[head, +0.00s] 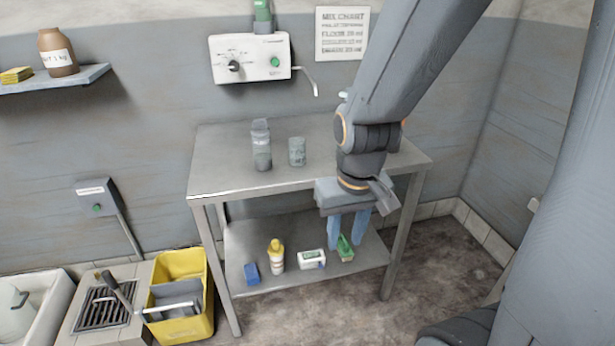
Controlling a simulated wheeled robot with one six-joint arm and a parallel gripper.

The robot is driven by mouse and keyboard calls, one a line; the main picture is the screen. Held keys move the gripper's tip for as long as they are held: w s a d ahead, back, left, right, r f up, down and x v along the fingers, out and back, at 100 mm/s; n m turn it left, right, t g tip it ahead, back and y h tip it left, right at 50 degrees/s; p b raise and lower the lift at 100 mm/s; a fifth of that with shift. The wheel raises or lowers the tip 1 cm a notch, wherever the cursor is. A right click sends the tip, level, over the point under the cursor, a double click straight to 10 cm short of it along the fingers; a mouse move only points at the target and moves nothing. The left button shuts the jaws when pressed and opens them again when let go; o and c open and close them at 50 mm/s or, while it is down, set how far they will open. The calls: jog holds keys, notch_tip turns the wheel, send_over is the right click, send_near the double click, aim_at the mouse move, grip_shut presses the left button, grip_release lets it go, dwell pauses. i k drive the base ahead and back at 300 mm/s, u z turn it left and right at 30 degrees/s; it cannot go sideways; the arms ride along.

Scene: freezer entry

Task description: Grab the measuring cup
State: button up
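A small clear cup with faint markings (297,152), which looks like the measuring cup, stands upright on the top of the grey metal table (222,180). A taller clear bottle-like container (261,146) with grey contents stands just left of it, slightly apart. My gripper (348,242) points down in front of the table's front edge, to the right of and nearer than the cup. The cup is not covered by my arm.
The lower shelf (240,240) holds a blue block (251,273), a yellow-topped bottle (276,257), a white box (312,259) and a green item (345,248). A wall dispenser (250,58) hangs behind the table. A yellow bucket (180,270) stands left. The tabletop's left is clear.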

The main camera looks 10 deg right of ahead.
aim_at(297, 152)
jog(key=z, duration=0.7)
jog(key=i, duration=1.3)
jog(key=u, duration=0.75)
